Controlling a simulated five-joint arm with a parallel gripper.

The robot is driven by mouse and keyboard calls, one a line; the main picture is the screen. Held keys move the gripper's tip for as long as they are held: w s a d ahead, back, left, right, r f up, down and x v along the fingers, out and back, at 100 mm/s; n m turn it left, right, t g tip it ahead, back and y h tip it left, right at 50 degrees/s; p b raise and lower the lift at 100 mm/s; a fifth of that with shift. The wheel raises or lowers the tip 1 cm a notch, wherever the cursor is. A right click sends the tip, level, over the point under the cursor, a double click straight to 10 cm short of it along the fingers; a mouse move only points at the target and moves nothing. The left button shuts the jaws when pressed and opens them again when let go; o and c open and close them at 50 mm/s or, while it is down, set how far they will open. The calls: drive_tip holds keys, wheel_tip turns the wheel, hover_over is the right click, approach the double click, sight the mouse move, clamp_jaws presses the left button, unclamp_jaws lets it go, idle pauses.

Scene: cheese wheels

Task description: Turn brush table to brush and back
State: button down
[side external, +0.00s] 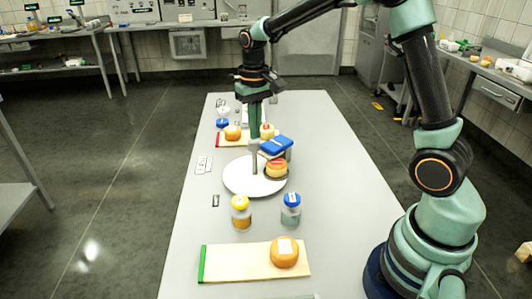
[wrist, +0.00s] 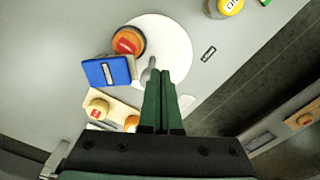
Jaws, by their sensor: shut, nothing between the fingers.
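The white round brush table (side external: 240,178) lies flat in the middle of the bench; its disc also shows in the wrist view (wrist: 172,38). An orange cheese wheel with a red label (side external: 276,171) sits near its edge, also in the wrist view (wrist: 128,42). The blue brush block (side external: 278,145) stands close behind the cheese; in the wrist view the block (wrist: 107,72) is beside the disc. A grey peg (wrist: 148,72) rises from the disc. My gripper (side external: 255,138) points down over the disc, its green fingers (wrist: 163,78) shut and empty beside the peg; contact is unclear.
Two jars, yellow-lidded (side external: 241,213) and blue-lidded (side external: 291,211), stand in front of the disc. A front board (side external: 230,264) holds a cheese wheel (side external: 285,252). A rear board (side external: 222,140) and more cheeses lie behind. The bench's left strip is mostly clear.

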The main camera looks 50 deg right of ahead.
drive_tip(key=shift+r, duration=1.3)
wheel_tip(320, 180, down, 6)
drive_tip(key=d, duration=0.2)
drive_tip(key=shift+s+d, duration=0.25)
drive_tip(key=shift+d, duration=0.1)
drive_tip(key=shift+w, duration=0.3)
idle(0.3)
drive_tip(key=shift+a, duration=0.35)
drive_tip(key=shift+w+a, duration=0.1)
drive_tip(key=shift+a, duration=0.25)
drive_tip(key=shift+w+a, duration=0.25)
drive_tip(key=shift+a, duration=0.15)
idle(0.3)
